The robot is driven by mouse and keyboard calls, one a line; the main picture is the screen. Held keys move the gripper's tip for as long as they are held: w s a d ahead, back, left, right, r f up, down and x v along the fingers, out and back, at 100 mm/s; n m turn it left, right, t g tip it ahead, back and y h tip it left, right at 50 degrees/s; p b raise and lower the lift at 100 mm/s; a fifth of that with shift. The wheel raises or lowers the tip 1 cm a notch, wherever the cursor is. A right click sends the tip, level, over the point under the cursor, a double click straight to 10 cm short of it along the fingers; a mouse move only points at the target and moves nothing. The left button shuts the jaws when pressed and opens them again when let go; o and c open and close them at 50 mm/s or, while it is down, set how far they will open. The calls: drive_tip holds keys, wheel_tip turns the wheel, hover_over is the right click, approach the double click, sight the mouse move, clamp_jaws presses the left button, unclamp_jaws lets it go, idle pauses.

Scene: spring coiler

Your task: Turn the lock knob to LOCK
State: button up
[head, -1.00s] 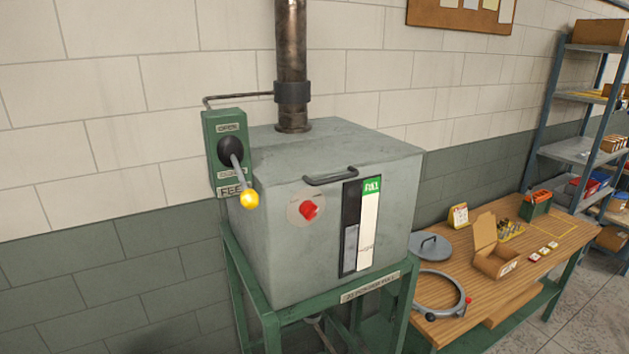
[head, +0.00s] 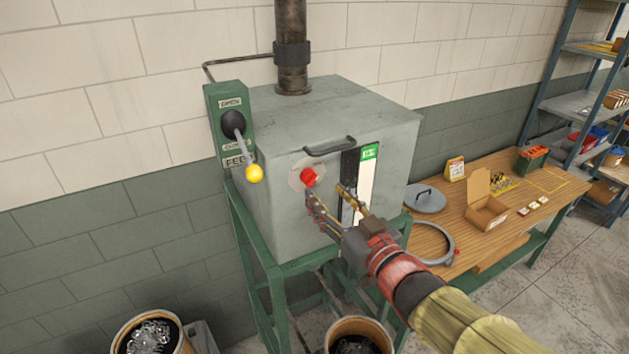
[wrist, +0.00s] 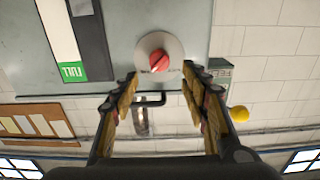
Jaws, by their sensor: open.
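The red lock knob (head: 309,177) sits on a pale round plate on the front of the grey machine box (head: 275,210). It also shows in the wrist view (wrist: 158,62), beyond the gap between my fingertips; its marks are too small to read. My gripper (head: 325,193) is open and empty, in front of the box face, with its fingers pointing at the box. In the head view one fingertip is just below the knob and the other is to its right, by the level strip. In the wrist view the knob appears apart from both fingers.
A dark handle (head: 329,146) juts out above the knob. A feed lever with a yellow ball (head: 254,173) stands out at the left. Buckets of metal coils (head: 152,334) are on the floor below. A wooden bench (head: 520,225) is to the right.

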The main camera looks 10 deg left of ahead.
sight(313, 181)
drive_tip(key=p+x, duration=0.1)
drive_tip(key=x, duration=0.5)
drive_tip(key=shift+w+a, duration=0.2)
drive_tip(key=shift+w, duration=0.1)
drive_tip(key=shift+c, duration=0.6)
drive_tip(key=c, duration=1)
